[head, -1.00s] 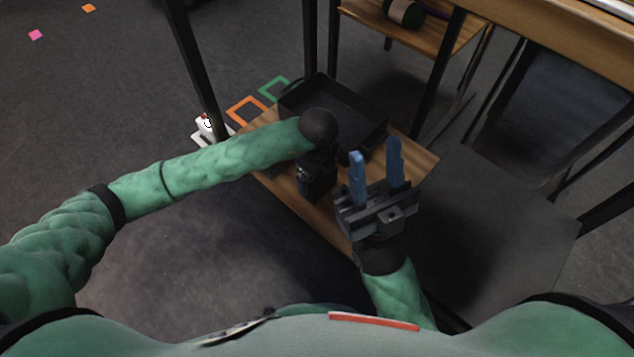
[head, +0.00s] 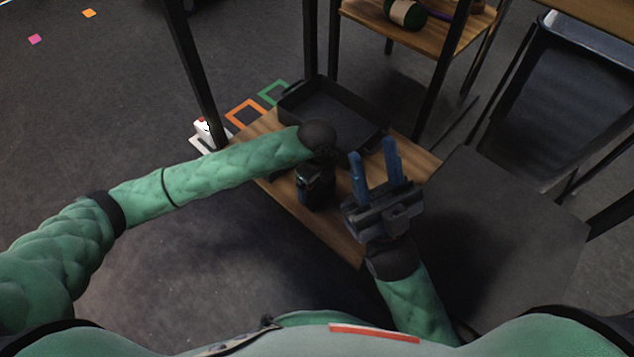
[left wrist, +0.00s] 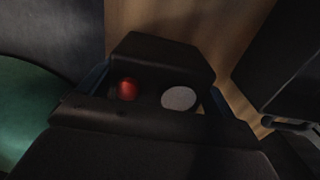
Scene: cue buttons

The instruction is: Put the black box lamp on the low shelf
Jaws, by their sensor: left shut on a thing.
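The black box lamp (left wrist: 165,65) is in the left wrist view, a dark box with a red dome and a pale round disc on it. My left gripper (left wrist: 150,98) is shut on it, one blue finger at each side. In the head view my left gripper (head: 316,190) is over the low wooden shelf (head: 335,228), and its own wrist mostly hides the fingers and the lamp. I cannot tell whether the lamp touches the shelf. My right gripper (head: 374,158) is open and empty, fingers pointing up the picture, in front of the shelf's right part.
A black tray (head: 335,112) takes up the back of the low shelf. Dark posts stand around it. A white object with a red top (head: 203,128) and orange (head: 246,113) and green (head: 273,92) square outlines lie left. A higher shelf holds a green roll (head: 404,13).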

